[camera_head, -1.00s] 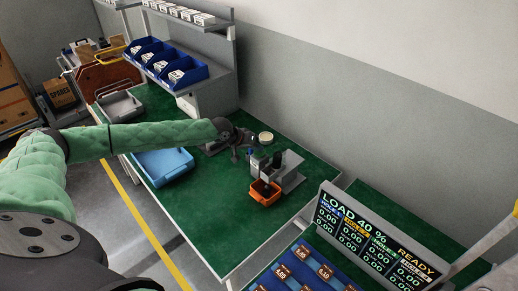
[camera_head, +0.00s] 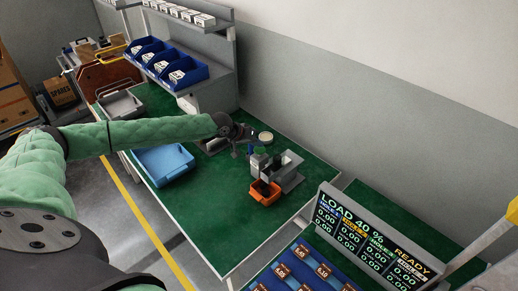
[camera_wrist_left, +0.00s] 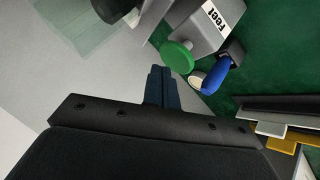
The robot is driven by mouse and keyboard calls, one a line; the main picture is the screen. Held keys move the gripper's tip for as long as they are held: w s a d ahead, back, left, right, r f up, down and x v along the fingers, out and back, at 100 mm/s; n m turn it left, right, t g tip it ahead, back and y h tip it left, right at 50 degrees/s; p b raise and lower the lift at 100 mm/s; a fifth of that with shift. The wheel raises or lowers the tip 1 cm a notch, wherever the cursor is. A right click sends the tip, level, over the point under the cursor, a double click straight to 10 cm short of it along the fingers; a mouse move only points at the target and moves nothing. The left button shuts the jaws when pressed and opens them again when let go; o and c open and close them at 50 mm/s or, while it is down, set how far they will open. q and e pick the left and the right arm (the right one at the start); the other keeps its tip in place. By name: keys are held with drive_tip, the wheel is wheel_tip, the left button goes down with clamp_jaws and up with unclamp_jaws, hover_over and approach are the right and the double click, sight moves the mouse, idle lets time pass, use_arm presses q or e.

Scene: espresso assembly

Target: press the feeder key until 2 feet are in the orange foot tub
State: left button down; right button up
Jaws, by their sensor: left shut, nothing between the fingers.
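The grey feeder (camera_head: 286,168) stands on the green table in the head view. In the left wrist view its grey body, labelled "Feet" (camera_wrist_left: 200,28), is at the top right, with a round green key (camera_wrist_left: 177,57) on its near side. The orange foot tub (camera_head: 264,193) sits at the feeder's front; its inside is dark and I cannot make out any feet. My left gripper (camera_head: 250,136) is above and behind the feeder. In the left wrist view its dark blue fingers (camera_wrist_left: 158,88) are together and empty, apart from the key. My right gripper is not in view.
A blue-handled tool (camera_wrist_left: 215,76) lies beside the feeder. A blue tray (camera_head: 162,165) is left of it on the table, and a display reading "READY" (camera_head: 375,238) is at the front right. The table's front middle (camera_head: 228,215) is clear.

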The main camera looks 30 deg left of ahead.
sight(257, 150)
use_arm(q)
wheel_tip(257, 150, up, 6)
drive_tip(key=p, duration=0.4)
drive_tip(key=shift+p, duration=0.35)
idle(1.1)
